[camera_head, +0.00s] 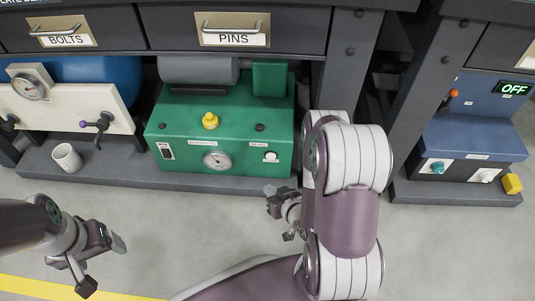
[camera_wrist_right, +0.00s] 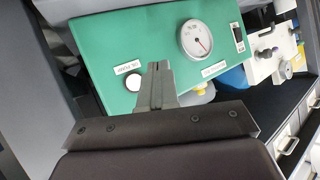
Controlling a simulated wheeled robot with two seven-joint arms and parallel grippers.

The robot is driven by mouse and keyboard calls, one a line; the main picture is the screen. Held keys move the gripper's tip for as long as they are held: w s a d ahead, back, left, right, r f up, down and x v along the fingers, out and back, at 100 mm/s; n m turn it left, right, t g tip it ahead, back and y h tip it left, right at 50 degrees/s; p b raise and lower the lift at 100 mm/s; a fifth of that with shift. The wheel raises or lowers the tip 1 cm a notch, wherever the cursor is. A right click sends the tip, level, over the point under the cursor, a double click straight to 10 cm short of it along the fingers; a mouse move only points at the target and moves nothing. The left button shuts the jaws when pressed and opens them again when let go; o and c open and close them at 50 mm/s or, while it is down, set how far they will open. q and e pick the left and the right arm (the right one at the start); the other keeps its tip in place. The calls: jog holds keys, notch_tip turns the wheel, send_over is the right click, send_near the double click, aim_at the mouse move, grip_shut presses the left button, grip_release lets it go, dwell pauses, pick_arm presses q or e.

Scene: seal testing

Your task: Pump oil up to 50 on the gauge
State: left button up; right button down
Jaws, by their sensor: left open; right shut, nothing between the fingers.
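The green oil pump box (camera_head: 180,128) stands on a low shelf, with a yellow knob (camera_head: 210,121) on its sloped top. Its front carries a round white gauge (camera_head: 216,160), a dark switch (camera_head: 167,150) and a white button (camera_head: 270,156). In the right wrist view the gauge (camera_wrist_right: 195,38) has a red needle, but its numbers are too small to read. The white button (camera_wrist_right: 133,82) sits by an "oil pump" label. My right gripper (camera_wrist_right: 157,72) is shut and empty, apart from the box front near the button. My left gripper (camera_head: 103,265) is open and empty over the floor.
Left of the box are a blue tank unit with a cream panel (camera_head: 60,108) and a white mug (camera_head: 67,156). A blue machine (camera_head: 470,137) reading OFF stands at right. Drawers (camera_head: 235,30) hang above. The floor in front is clear.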

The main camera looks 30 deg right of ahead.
aim_at(271, 156)
jog(key=shift+s+f, duration=0.1)
jog(key=w+d+b, duration=0.2)
jog(key=w+d, duration=0.2)
jog(key=w, duration=0.3)
jog(key=shift+w+d, duration=0.3)
jog(key=shift+w, duration=0.1)
dwell(1.8)
jog(key=shift+w+d, duration=0.2)
jog(key=shift+w, duration=0.05)
jog(key=shift+w+d, duration=0.2)
jog(key=shift+w, duration=0.15)
dwell(0.8)
jog(key=shift+s+a+p, duration=0.4)
jog(key=shift+s+p, duration=0.05)
jog(key=shift+s, duration=0.25)
